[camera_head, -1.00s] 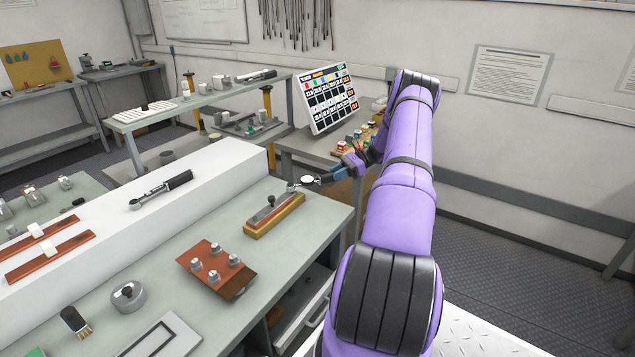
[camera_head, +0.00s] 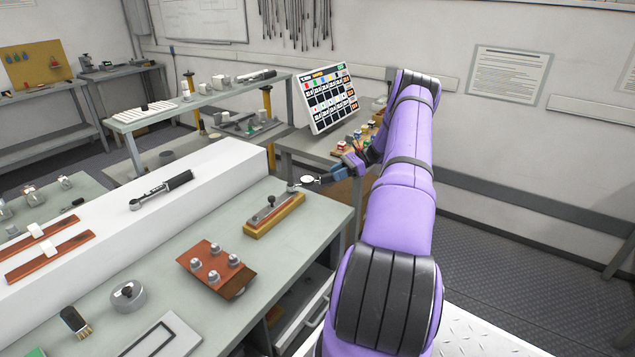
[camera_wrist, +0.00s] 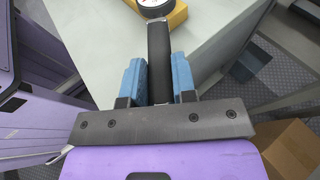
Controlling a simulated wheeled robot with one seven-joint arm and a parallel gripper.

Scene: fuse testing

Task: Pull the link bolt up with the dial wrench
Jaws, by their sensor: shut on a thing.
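My gripper (camera_wrist: 159,82) is shut on the black handle of the dial wrench (camera_wrist: 160,50), its blue fingers on both sides of it. In the head view the wrench's round white dial (camera_head: 310,180) shows ahead of my gripper (camera_head: 341,171). A small upright bolt (camera_head: 271,200) stands on that bar. The wrench head lies close to the block's far end, and I cannot tell whether it touches a bolt there. In the wrist view the block (camera_wrist: 178,16) is cut off by the top edge.
A red-brown plate with several metal posts (camera_head: 215,268) lies on the bench (camera_head: 190,315). Another wrench (camera_head: 160,190) rests on the white raised ledge (camera_head: 105,230). A cardboard box (camera_wrist: 292,150) is below right in the wrist view.

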